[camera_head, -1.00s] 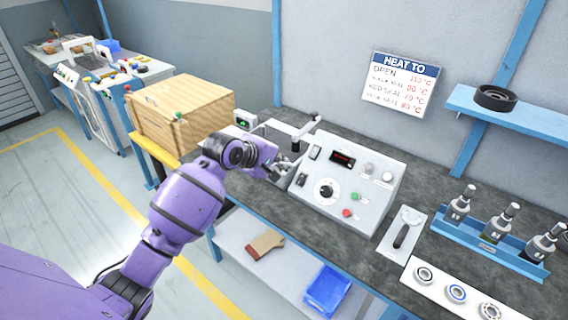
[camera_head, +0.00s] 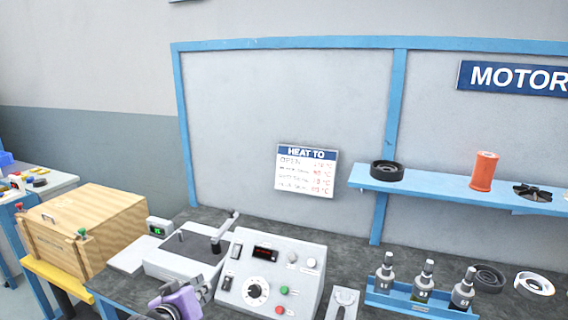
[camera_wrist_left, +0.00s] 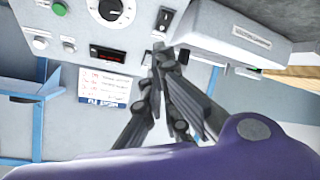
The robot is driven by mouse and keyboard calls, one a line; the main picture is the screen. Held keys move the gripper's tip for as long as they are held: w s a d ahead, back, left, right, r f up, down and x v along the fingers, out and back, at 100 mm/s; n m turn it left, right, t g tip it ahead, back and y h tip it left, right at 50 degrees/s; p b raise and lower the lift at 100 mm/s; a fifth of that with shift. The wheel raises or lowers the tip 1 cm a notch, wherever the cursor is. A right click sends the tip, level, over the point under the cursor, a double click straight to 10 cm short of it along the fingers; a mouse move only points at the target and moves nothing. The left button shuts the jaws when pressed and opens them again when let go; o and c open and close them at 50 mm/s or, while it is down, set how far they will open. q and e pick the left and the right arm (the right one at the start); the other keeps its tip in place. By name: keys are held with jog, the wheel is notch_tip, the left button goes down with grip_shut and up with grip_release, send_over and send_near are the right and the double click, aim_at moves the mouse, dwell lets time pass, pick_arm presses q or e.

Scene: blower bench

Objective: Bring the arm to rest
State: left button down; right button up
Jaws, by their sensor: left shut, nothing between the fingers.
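My purple left arm shows only at the bottom edge of the head view, with the left gripper (camera_head: 206,290) just left of the control box (camera_head: 262,278). The box is white, with a black dial, a red display and green and red buttons. In the left wrist view, the dark fingers of the left gripper (camera_wrist_left: 167,55) are shut and empty, in front of the control box (camera_wrist_left: 140,45). Whether they touch the box cannot be told. My right gripper is in neither current view.
A white induction heater (camera_head: 185,255) stands behind the gripper. A wooden crate (camera_head: 85,232) is to the left. A blue shelf (camera_head: 440,187) holds a black ring (camera_head: 387,170) and an orange spool (camera_head: 483,170).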

pick_arm(q)
jog(key=s+d+f+m+g, duration=0.1)
jog(key=s+f, duration=0.7)
jog(key=s, duration=0.4)
jog(key=s+d+f+m+g+y, duration=0.1)
jog(key=s+f, duration=0.7)
jog(key=s, duration=0.5)
jog(key=s+f+m+g+y, duration=0.1)
jog(key=s+f+g, duration=0.1)
jog(key=s+f, duration=0.6)
jog(key=s, duration=0.5)
jog(key=shift+d+f, duration=0.4)
jog(key=shift+w, duration=0.1)
